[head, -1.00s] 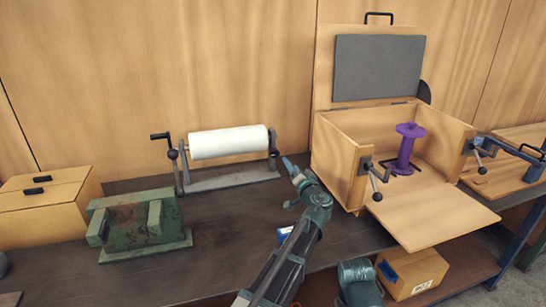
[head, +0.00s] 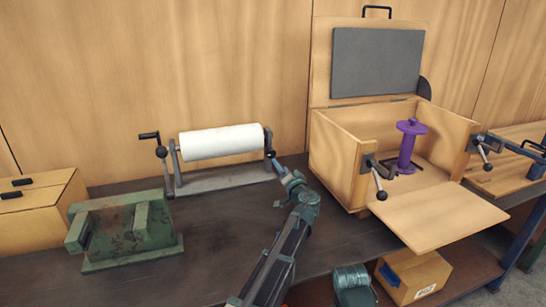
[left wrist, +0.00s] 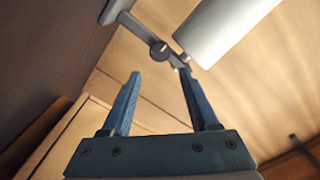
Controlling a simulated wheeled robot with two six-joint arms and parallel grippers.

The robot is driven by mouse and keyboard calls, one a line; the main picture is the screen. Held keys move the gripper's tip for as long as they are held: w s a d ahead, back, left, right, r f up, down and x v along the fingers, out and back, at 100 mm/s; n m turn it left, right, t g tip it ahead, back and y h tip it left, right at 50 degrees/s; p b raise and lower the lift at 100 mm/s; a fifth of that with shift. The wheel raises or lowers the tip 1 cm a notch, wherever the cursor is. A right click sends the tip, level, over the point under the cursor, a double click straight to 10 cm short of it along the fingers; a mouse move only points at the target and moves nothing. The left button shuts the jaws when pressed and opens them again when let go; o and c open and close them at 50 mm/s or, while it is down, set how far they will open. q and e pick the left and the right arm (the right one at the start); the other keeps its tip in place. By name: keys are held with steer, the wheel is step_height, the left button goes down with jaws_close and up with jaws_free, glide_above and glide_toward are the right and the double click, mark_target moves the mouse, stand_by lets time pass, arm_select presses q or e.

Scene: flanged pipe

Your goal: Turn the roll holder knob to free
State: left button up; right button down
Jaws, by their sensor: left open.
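The roll holder (head: 222,180) stands at the back of the bench with a white roll (head: 220,142) on its bar. A black crank handle (head: 149,135) and a dark ball are at its left end. In the left wrist view, a small round dark knob (left wrist: 159,51) sits on the holder's grey end upright, beside the white roll (left wrist: 222,28). My left gripper (head: 273,160) is at the holder's right end. In the left wrist view its blue fingers (left wrist: 160,74) are open and empty, with the knob just beyond the gap between their tips. I see no contact.
A green rusty block (head: 122,228) stands front left of the holder, near a wooden drawer box (head: 40,215). An open wooden case (head: 335,158) with a purple spool (head: 408,146) stands to the right. The bench front between block and case is mostly clear.

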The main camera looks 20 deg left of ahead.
mark_target(272, 154)
arm_select(q)
steer(key=x, duration=1)
steer(key=shift+c, duration=0.2)
jaws_close()
